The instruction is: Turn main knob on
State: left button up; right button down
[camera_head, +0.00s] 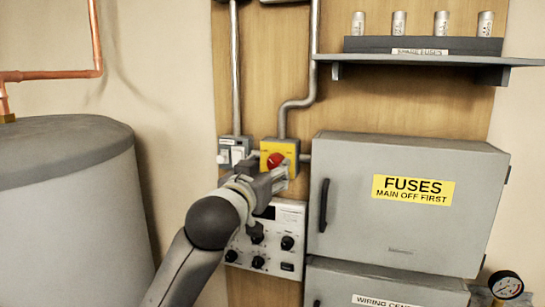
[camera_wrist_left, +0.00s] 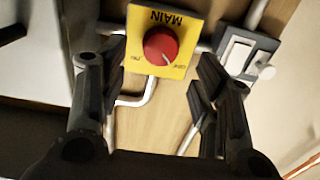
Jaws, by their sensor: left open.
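The main knob (camera_head: 276,160) is a round red knob on a yellow plate (camera_head: 291,149) fixed to the wooden wall board. In the left wrist view the red knob (camera_wrist_left: 160,46) sits on the yellow plate (camera_wrist_left: 182,68) marked MAIN, which appears upside down there. My left gripper (camera_head: 268,182) is just below and in front of the knob in the head view. In the wrist view my left gripper (camera_wrist_left: 158,88) is open and empty, its fingers apart on either side of the plate's lower part, with the knob beyond the tips. My right gripper is not in view.
A grey switch box (camera_head: 232,150) is left of the plate. A control panel (camera_head: 287,228) with black knobs is below. The closed fuse box (camera_head: 400,225) stands out at right, under a shelf (camera_head: 430,59) with spare fuses. A large grey tank (camera_head: 65,215) is at left.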

aim_at(275, 163)
pick_arm(q)
jog(key=shift+p+x, duration=0.8)
jog(key=shift+x, duration=1.35)
jog(key=c, duration=1)
